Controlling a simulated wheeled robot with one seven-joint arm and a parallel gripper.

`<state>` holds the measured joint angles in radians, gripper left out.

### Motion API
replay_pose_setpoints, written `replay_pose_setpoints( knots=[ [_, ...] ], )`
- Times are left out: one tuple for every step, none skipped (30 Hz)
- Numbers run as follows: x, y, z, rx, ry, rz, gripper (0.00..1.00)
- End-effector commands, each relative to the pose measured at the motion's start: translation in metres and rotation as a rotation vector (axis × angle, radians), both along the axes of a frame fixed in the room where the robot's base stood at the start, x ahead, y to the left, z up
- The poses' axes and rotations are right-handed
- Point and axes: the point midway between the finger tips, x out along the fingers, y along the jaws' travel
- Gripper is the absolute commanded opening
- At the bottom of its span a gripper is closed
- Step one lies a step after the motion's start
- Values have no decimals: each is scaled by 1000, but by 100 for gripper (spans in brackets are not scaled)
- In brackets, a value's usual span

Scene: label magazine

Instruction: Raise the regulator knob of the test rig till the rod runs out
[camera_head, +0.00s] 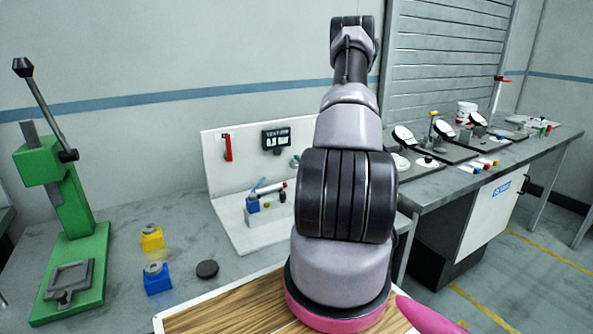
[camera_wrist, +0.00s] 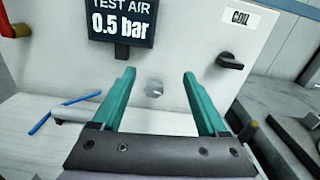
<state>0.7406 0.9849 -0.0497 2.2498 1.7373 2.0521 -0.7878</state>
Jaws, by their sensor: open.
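The test rig is a white upright panel (camera_head: 215,175) on a white base. Its dark display (camera_wrist: 121,22) reads "TEST AIR 0.5 bar" and also shows in the head view (camera_head: 275,139). A round pale grey knob (camera_wrist: 153,88), perhaps the regulator knob, sits on the panel below the display. My gripper (camera_wrist: 158,75) has teal fingers, open and apart, with this knob in the gap between them in the picture; no contact shows. In the head view my arm hides most of the gripper. A white cylinder (camera_wrist: 76,111) lies low at the left; no extended rod can be made out.
A black rotary knob (camera_wrist: 230,62) under a "COIL" label is right of the fingers. A red lever (camera_head: 227,148) is at the panel's left.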

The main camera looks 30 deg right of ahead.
Motion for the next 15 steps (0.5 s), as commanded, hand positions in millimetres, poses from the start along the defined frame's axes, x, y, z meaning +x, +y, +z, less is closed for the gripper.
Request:
replay_pose_setpoints(
  knots=[
    [0, 0, -8, 3, 2, 0, 76],
    [0, 0, -13, 4, 3, 1, 76],
    [0, 0, -20, 6, 3, 1, 76],
    [-1, 0, -26, 7, 3, 0, 76],
    [0, 0, -32, 7, 3, -1, 76],
    [-1, 0, -41, 8, 2, -1, 76],
    [-1, 0, -48, 7, 3, -1, 76],
    [-1, 0, -55, 7, 4, 0, 76],
    [0, 0, -63, 8, 3, 0, 76],
    [-1, 0, -70, 8, 3, 0, 76],
    [-1, 0, -77, 8, 2, -1, 76],
    [9, 0, -75, 2, -3, 4, 76],
    [17, 0, -73, 1, -4, 4, 76],
    [23, 0, -73, 1, -4, 5, 76],
    [31, 0, -73, 1, -3, 4, 76]
  ],
)
